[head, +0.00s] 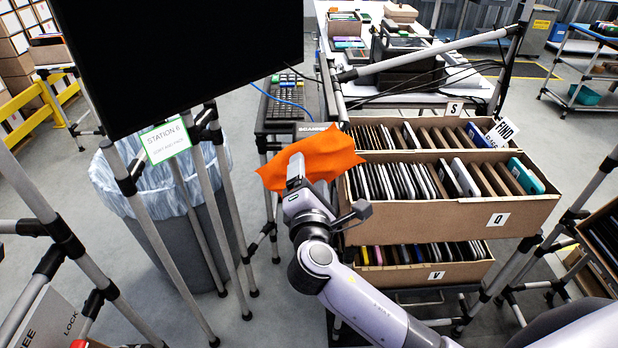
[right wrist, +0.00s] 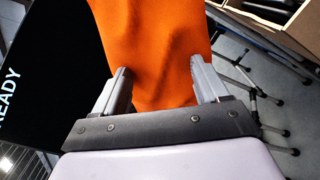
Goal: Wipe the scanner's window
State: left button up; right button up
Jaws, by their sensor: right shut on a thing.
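My right gripper (head: 296,170) is shut on an orange cloth (head: 327,152), which hangs spread out beyond the fingers. In the right wrist view the cloth (right wrist: 155,45) fills the space between the two fingers (right wrist: 160,88). The scanner's label strip (head: 313,128) shows just behind the cloth's upper edge, at the front of a dark stand. The scanner's window is not visible; the cloth covers the area below the label. I cannot tell whether the cloth touches the scanner. My left gripper is not in view.
A carton marked Q (head: 440,215) full of thin devices is close right of the cloth, with cartons S and V (head: 420,273) above and below. A black monitor (head: 180,50) hangs at upper left. A lined bin (head: 200,235) stands left. A keyboard (head: 290,97) lies behind.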

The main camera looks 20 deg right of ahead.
aim_at(330, 172)
jog(key=shift+x, duration=1)
jog(key=shift+d, duration=0.1)
jog(key=shift+s+d, duration=0.35)
jog(key=shift+d, duration=0.55)
jog(key=shift+s+d, duration=0.3)
jog(key=shift+d, duration=0.6)
jog(key=shift+w, duration=0.1)
jog(key=shift+w+a+r+b, duration=0.1)
jog(key=shift+w+a+b, duration=0.15)
jog(key=shift+a, duration=0.55)
jog(key=shift+w+a+b, duration=0.15)
jog(key=shift+w+a, duration=0.15)
jog(key=shift+a, duration=0.55)
jog(key=shift+w+a+r, duration=0.1)
jog(key=shift+a, duration=0.15)
jog(key=shift+p+v, duration=0.35)
jog(key=shift+v, duration=2.55)
